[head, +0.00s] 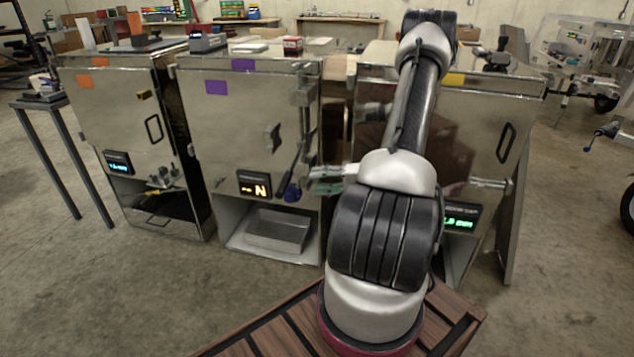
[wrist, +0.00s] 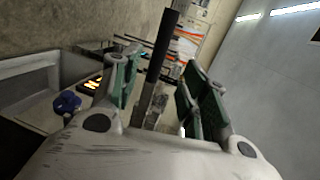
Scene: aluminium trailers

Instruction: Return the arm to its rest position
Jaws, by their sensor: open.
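My arm rises from a slatted wooden deck and bends over in front of the metal cabinets. My gripper (head: 328,180) is left of the arm, in front of the right edge of the middle cabinet (head: 225,130). In the wrist view my gripper (wrist: 160,88) is open, with its green-padded fingers apart. A dark bar (wrist: 157,65) shows between the fingers in that view; I cannot tell whether it touches them. A blue knob (head: 292,192) and a dark handle are just left of the gripper; the knob also shows in the wrist view (wrist: 67,102).
The left cabinet (head: 110,115) and the right cabinet (head: 485,120) stand on either side. A metal tray (head: 277,230) sits in the open bay under the middle cabinet's display. A side table (head: 45,100) is at far left. The concrete floor in front is clear at left.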

